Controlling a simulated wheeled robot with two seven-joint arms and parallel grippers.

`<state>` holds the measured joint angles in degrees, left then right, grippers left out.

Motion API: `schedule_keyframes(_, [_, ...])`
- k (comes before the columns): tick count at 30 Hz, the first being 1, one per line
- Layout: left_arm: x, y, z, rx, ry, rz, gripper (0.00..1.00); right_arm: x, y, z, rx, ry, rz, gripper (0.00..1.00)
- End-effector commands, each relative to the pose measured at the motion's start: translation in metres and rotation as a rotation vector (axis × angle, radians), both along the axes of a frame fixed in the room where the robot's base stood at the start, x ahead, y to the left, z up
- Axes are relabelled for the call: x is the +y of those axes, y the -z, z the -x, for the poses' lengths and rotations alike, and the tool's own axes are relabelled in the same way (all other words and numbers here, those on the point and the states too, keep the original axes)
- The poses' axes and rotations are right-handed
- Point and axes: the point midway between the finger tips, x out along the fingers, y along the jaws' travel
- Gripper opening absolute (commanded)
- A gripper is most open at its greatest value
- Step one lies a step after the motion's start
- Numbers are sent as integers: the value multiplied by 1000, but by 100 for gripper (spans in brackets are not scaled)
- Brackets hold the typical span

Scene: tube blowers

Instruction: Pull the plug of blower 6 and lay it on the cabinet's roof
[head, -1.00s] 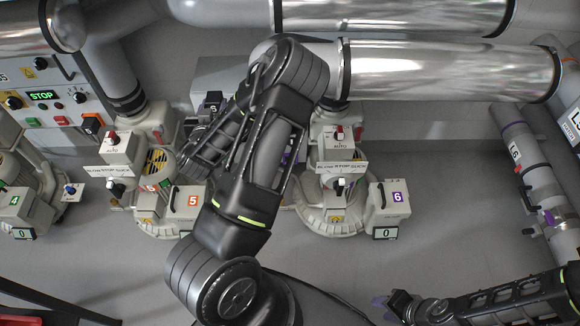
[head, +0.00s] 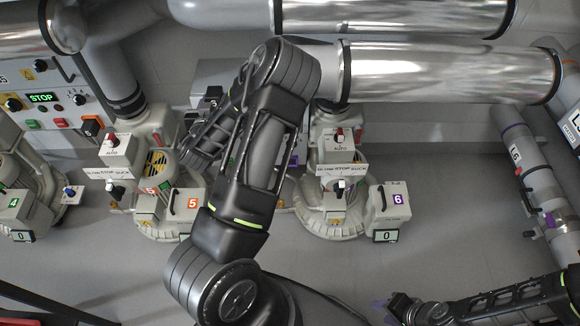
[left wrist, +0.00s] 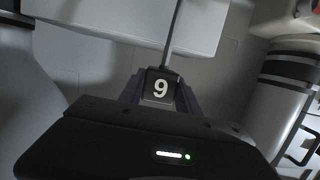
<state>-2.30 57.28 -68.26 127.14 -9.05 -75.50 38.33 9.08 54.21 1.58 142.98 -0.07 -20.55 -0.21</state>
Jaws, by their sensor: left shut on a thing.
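The black plug (left wrist: 161,88) is held between the purple fingers of my left gripper (left wrist: 160,100) in the left wrist view. Its digit reads as a 9 there, which would be a 6 seen upside down. A thin cord rises from it. In the head view the plug (head: 213,92) is small, near the pale cabinet (head: 210,70) behind the blowers. My left gripper (head: 208,106) is partly hidden by my arm. Whether the plug touches the roof I cannot tell. Blower 6 (head: 397,198) stands right of my arm. My right gripper (head: 390,307) is at the bottom, its jaw gap unclear.
Blower 5 (head: 190,203) stands left of my arm, and blower 4 (head: 14,204) is at the far left. A large metal pipe (head: 450,72) runs across above blower 6. A control panel (head: 42,97) with a STOP display is at the left. The floor in front is clear.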

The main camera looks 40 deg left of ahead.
Motion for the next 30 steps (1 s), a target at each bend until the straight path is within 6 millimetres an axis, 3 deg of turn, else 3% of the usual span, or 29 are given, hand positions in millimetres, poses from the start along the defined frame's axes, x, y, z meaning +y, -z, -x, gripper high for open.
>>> schedule_keyframes(30, [41, 0, -53, -1, -1, -1, 0, 0, 12, 0, 0, 0, 0, 36])
